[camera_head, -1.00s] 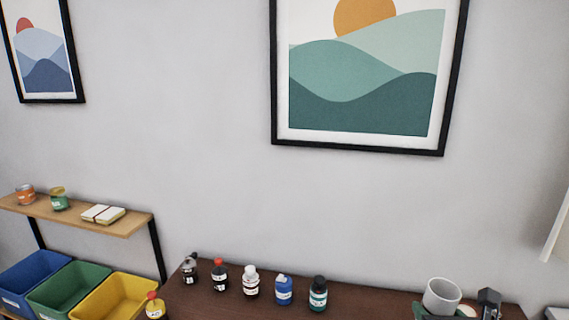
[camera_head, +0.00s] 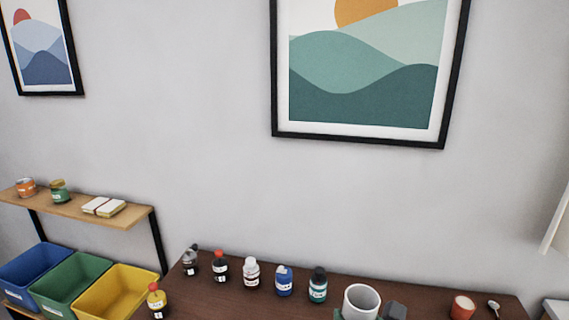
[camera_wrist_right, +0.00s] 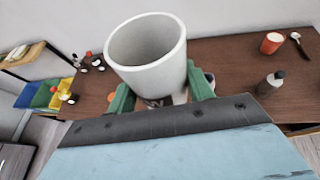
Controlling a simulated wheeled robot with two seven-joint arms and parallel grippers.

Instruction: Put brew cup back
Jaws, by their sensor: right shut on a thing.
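The brew cup is a pale grey-white, open-topped cup (camera_head: 361,300). It is at the bottom edge of the head view, right of centre, and its inside looks empty. It also shows large in the wrist view (camera_wrist_right: 150,62). My right gripper (camera_wrist_right: 160,92) has green fingers on both sides of the cup's lower part and is shut on it. The cup looks roughly upright, held above the dark wooden table (camera_head: 240,303). The cup's base is hidden in the head view. My left gripper is not in view.
Several bottles stand on the table left of the cup, the nearest being a green one (camera_head: 318,285). A red cup (camera_head: 463,307) and a spoon (camera_head: 494,309) are to the right. A grey bottle (camera_wrist_right: 270,85) shows in the wrist view. Coloured bins (camera_head: 115,291) are far left.

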